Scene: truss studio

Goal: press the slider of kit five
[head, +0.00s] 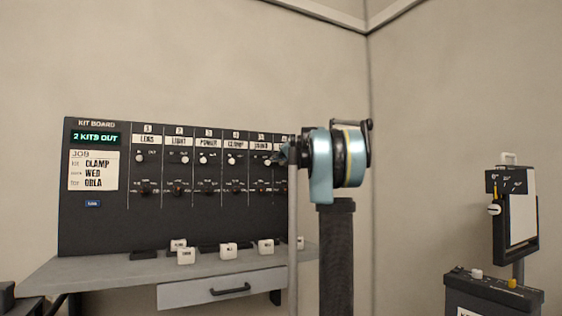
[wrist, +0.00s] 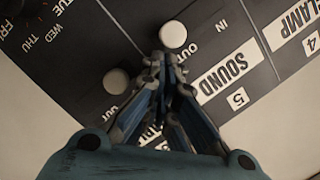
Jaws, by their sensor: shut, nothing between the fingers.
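The kit board (head: 100,220) is a dark upright panel with numbered columns. The kit five slider is a round white knob (head: 267,160) under the SOUND label; in the wrist view the knob (wrist: 172,34) sits at the OUT end. My gripper (head: 281,156) is at the board's right part, just right of that knob. In the wrist view my gripper (wrist: 164,64) has its fingertips together and empty, beside the knob and partly over the OUT lettering. A small gap shows between fingertips and knob; their distance from the panel is unclear.
Another white knob (wrist: 117,80) lies close left of my fingertips in the wrist view. A green display (head: 96,138) reads "2 KITS OUT". A grey shelf (head: 120,268) below bears several white labelled blocks. A separate stand (head: 515,215) is at the right.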

